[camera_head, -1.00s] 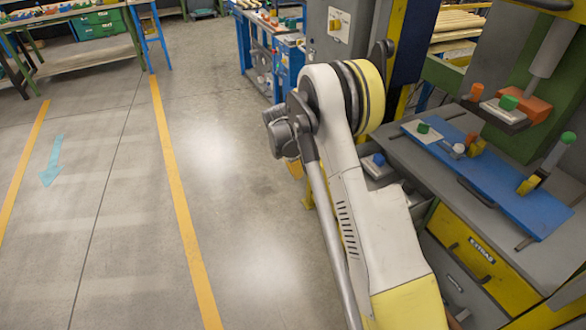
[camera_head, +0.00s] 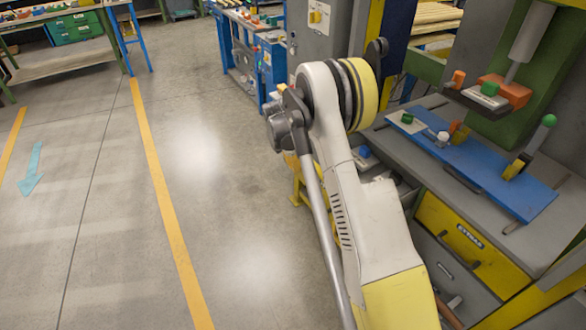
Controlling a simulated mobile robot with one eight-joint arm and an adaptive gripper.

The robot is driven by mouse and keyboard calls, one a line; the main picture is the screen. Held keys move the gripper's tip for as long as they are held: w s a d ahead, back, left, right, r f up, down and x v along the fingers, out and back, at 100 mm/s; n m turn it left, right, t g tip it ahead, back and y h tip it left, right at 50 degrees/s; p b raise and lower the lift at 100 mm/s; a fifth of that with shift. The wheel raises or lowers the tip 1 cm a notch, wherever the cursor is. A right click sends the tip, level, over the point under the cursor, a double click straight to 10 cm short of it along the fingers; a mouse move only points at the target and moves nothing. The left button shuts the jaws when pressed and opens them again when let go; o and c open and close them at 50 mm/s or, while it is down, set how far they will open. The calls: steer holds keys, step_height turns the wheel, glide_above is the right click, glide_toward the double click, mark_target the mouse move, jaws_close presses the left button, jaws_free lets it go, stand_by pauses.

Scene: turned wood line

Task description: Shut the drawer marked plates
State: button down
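No label reading "plates" is legible in the head view. A yellow drawer (camera_head: 470,248) marked EXTRAS sits under the press bench and looks shut. My white and yellow arm covers part of the bench front and runs out of the bottom edge. My gripper is not in view.
A blue board (camera_head: 488,175) with knobbed pieces lies on the grey bench top (camera_head: 555,192). The green press (camera_head: 520,105) stands behind it. Blue machines (camera_head: 272,60) stand farther back. The floor (camera_head: 200,200) on the left is clear, with yellow lines.

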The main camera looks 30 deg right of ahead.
steer(key=d, duration=1.6)
steer(key=w+d, duration=0.1)
steer(key=d, duration=0.7)
steer(key=shift+d, duration=0.3)
